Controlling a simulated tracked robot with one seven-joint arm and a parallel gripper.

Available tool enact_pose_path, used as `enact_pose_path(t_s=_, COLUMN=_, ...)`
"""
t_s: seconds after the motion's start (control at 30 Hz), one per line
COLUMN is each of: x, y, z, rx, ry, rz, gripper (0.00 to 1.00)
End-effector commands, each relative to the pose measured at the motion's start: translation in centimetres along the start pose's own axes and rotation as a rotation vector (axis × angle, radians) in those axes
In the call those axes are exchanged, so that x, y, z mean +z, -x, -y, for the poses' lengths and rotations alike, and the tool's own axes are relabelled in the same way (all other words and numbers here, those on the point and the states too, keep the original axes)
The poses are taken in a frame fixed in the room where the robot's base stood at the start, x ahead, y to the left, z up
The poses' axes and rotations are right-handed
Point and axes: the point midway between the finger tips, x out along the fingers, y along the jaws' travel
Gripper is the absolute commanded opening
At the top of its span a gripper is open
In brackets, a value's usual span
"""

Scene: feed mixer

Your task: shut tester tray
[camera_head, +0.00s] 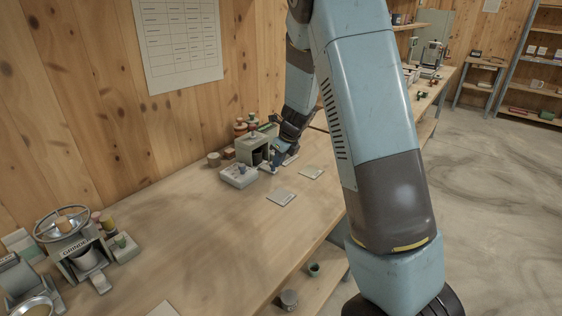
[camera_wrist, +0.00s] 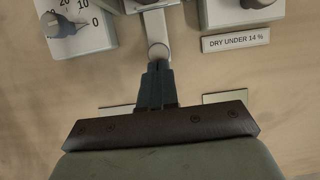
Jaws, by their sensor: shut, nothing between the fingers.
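The tester looks like the grey box-shaped unit (camera_head: 252,142) on the bench against the wall, partly hidden by my arm. In the wrist view a pale bar with a rounded end (camera_wrist: 158,28) reaches from the unit at the top edge toward my gripper; it looks like part of the tray, but how far the tray is out I cannot tell. My gripper (camera_wrist: 157,66) is shut and empty, its tips at or just over the bar's rounded end. Contact is unclear. In the head view my gripper (camera_head: 277,166) is low in front of the unit.
A dial box (camera_wrist: 75,32) stands left of my gripper. A grey block (camera_wrist: 240,10) and a "DRY UNDER 14 %" label (camera_wrist: 236,41) are on the right. Flat cards (camera_head: 281,197) lie on the bench. A grinder (camera_head: 75,245) stands front left; the bench between is clear.

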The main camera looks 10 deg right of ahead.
Motion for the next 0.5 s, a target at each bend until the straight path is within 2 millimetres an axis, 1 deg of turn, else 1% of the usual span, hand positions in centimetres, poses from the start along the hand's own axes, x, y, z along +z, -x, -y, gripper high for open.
enact_pose_path(t_s=0.17, x=-0.4, y=0.0, z=0.0, rx=0.001, ry=-0.001, rz=-0.003, gripper=0.0)
enact_pose_path(t_s=0.27, x=-1.1, y=0.3, z=0.2, rx=0.001, ry=-0.002, rz=-0.002, gripper=0.0)
enact_pose_path(t_s=0.37, x=-2.4, y=0.8, z=0.4, rx=0.001, ry=-0.002, rz=-0.002, gripper=0.0)
enact_pose_path(t_s=0.43, x=-3.4, y=1.2, z=0.6, rx=0.001, ry=-0.003, rz=-0.001, gripper=0.0)
enact_pose_path(t_s=0.5, x=-2.9, y=2.7, z=0.5, rx=-0.001, ry=0.004, rz=0.003, gripper=0.0)
